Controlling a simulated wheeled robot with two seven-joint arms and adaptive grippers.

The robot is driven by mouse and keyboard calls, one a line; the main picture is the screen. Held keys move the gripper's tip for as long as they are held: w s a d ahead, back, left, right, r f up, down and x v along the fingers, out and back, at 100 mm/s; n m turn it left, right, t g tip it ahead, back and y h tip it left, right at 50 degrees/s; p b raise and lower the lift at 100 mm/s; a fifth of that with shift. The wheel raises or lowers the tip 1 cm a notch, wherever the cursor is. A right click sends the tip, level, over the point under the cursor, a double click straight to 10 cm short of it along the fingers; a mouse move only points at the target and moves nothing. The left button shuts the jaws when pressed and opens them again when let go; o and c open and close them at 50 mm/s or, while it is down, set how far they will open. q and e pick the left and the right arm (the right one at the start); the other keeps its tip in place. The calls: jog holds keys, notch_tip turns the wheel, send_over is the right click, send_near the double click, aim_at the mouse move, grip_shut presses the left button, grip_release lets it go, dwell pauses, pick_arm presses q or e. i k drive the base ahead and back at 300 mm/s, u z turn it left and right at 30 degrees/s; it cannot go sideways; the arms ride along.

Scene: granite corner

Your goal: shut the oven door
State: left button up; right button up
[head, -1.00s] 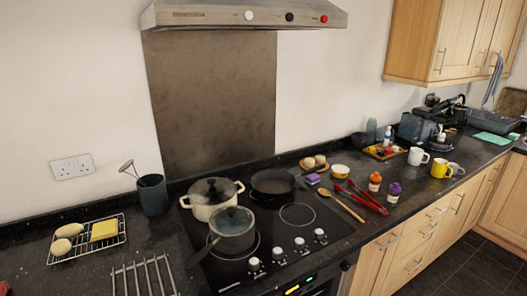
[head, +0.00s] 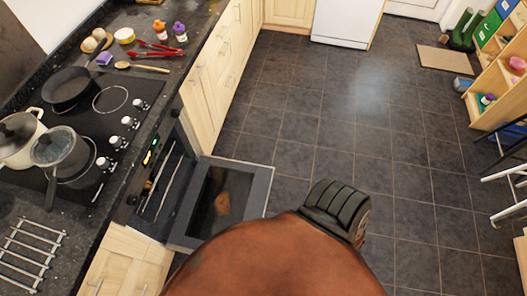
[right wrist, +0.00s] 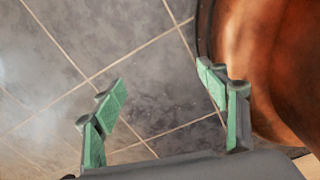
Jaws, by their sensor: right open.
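The oven door (head: 257,190) hangs open in the head view, folded down and out over the floor, with a grey frame around a dark glass pane. The oven (head: 163,187) is built in under the hob, and its dark cavity with racks shows behind the door. A large orange-brown rounded part, seemingly mine, hides the door's near edge. My right gripper (right wrist: 164,84) shows in the right wrist view, with its green-padded fingers apart and only floor tiles between them. The door is not seen in that view. My left gripper is not in view.
The hob (head: 112,95) holds a dark frying pan (head: 67,87), a grey saucepan (head: 62,150) and a cream pot (head: 18,150). Tiled floor (head: 320,110) is clear right of the cabinets. Shelves (head: 490,85) and a white metal-framed object (head: 510,178) stand at the far right.

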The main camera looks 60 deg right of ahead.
aim_at(222, 193)
jog(key=u, duration=0.55)
jog(key=k, duration=0.45)
jog(key=u, duration=0.7)
jog(key=k, duration=0.65)
jog(key=z, duration=0.55)
jog(key=k, duration=0.5)
jog(key=z, duration=0.65)
